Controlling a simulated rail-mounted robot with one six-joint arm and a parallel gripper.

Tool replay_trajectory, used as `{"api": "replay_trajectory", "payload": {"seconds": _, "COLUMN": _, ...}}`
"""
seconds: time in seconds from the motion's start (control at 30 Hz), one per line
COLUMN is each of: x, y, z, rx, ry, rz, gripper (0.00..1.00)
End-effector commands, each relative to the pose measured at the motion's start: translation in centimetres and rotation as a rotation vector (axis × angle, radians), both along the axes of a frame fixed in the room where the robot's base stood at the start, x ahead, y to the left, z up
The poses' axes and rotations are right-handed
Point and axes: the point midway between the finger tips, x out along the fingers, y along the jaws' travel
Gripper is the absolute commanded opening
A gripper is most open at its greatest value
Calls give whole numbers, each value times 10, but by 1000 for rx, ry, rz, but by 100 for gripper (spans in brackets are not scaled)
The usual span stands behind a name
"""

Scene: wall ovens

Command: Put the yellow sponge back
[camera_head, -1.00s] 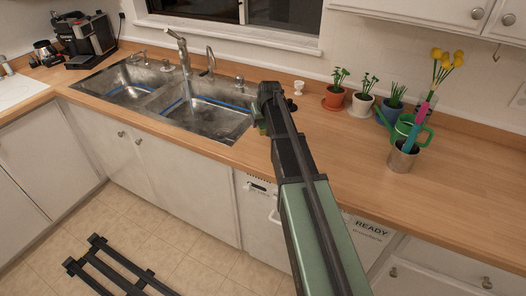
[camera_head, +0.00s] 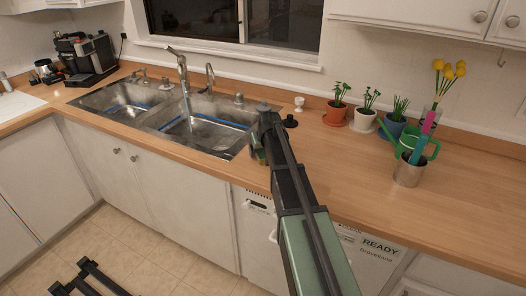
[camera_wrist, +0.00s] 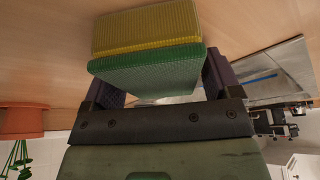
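The sponge (camera_wrist: 147,28) is yellow on one layer and green on the other. In the wrist view it sits between the two dark fingers of my gripper (camera_wrist: 155,88), which are shut on it. In the head view my gripper (camera_head: 260,148) is at the counter's front edge, just right of the sink, and a small yellow-green bit of the sponge (camera_head: 258,157) shows beside it. The arm hides most of the sponge there. The double steel sink (camera_head: 205,137) has blue strips in its basins.
Several potted plants, including an orange pot (camera_head: 336,112), stand at the back of the counter. A metal cup (camera_head: 408,172) and a green watering can (camera_head: 390,137) are at the right. A coffee machine (camera_head: 85,60) stands at the far left. The counter's front right is clear.

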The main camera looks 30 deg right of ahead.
Motion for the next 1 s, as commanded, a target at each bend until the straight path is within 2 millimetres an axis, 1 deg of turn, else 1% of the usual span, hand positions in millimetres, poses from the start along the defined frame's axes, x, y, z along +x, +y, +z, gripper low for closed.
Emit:
{"api": "replay_trajectory", "payload": {"seconds": 0.27, "x": 0, "y": 0, "z": 0, "rx": 0, "ry": 0, "rz": 0, "gripper": 91}}
{"api": "replay_trajectory", "payload": {"seconds": 0.37, "x": 0, "y": 0, "z": 5, "rx": 0, "ry": 0, "rz": 0, "gripper": 91}}
{"api": "replay_trajectory", "payload": {"seconds": 0.47, "x": -5, "y": 1, "z": 20, "rx": 0, "ry": 0, "rz": 0, "gripper": 91}}
{"api": "replay_trajectory", "payload": {"seconds": 0.57, "x": -13, "y": 2, "z": 43, "rx": 0, "ry": 0, "rz": 0, "gripper": 91}}
{"api": "replay_trajectory", "payload": {"seconds": 0.7, "x": -28, "y": 4, "z": 81, "rx": 0, "ry": 0, "rz": 0, "gripper": 91}}
{"api": "replay_trajectory", "payload": {"seconds": 0.8, "x": -38, "y": 6, "z": 104, "rx": 0, "ry": 0, "rz": 0, "gripper": 91}}
{"api": "replay_trajectory", "payload": {"seconds": 0.9, "x": -44, "y": 7, "z": 116, "rx": 0, "ry": 0, "rz": 0, "gripper": 91}}
{"api": "replay_trajectory", "payload": {"seconds": 1.0, "x": -46, "y": 7, "z": 117, "rx": 0, "ry": 0, "rz": 0, "gripper": 91}}
